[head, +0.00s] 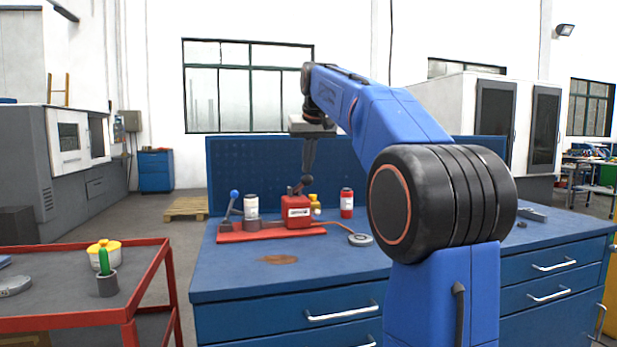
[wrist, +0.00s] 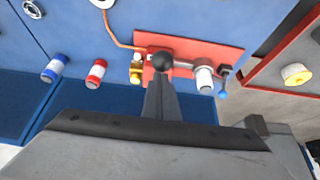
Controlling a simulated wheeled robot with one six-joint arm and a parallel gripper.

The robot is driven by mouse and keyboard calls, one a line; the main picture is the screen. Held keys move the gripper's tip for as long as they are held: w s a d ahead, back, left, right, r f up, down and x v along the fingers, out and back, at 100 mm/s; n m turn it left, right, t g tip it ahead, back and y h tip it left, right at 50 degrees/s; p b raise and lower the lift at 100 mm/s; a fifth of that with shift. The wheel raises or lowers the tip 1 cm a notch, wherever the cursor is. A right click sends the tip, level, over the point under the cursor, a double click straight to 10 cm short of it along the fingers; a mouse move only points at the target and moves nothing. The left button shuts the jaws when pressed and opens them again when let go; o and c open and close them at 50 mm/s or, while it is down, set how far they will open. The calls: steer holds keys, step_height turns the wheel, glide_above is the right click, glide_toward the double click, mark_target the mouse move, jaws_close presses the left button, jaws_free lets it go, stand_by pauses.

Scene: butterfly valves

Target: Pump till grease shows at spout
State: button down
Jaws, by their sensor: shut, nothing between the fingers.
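A red pump (head: 298,212) with a white label stands on a red mat (head: 262,233) on the blue bench. A black knob (wrist: 162,61) sits over the pump. My gripper (head: 306,178) points down above the pump. Its fingers are shut with nothing between them, and the tips (wrist: 160,78) are close to the knob; I cannot tell whether they touch. A small yellow fitting (head: 315,206) is beside the pump; it also shows in the wrist view (wrist: 136,72). I cannot identify the spout for sure, and no grease can be made out.
A lever with a blue ball (head: 234,194) and a white canister (head: 251,206) are left of the pump; a red canister (head: 347,203) is right. An orange hose runs to a round disc (head: 360,240). The bench front is clear except a brown stain (head: 279,260). A red cart (head: 76,317) is left.

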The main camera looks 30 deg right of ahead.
steer(key=shift+r, duration=3)
steer(key=s+a+f+n, duration=0.1)
steer(key=s+a+f, duration=0.4)
steer(key=s+f, duration=0.4)
steer(key=s+a+f+n+y, duration=0.1)
steer(key=s+a+f, duration=0.5)
steer(key=s+f, duration=0.35)
steer(key=s+a+f, duration=0.5)
steer(key=s+f, duration=0.4)
steer(key=s+a+f, duration=0.1)
steer(key=s+f, duration=0.5)
steer(key=f, duration=0.2)
steer(key=s+a+f+n, duration=0.1)
steer(key=s+f, duration=0.4)
steer(key=f, duration=0.4)
steer(key=shift+s+a+f+g+y, duration=0.2)
steer(key=shift+s+g+y, duration=0.1)
steer(key=shift+s+g, duration=0.1)
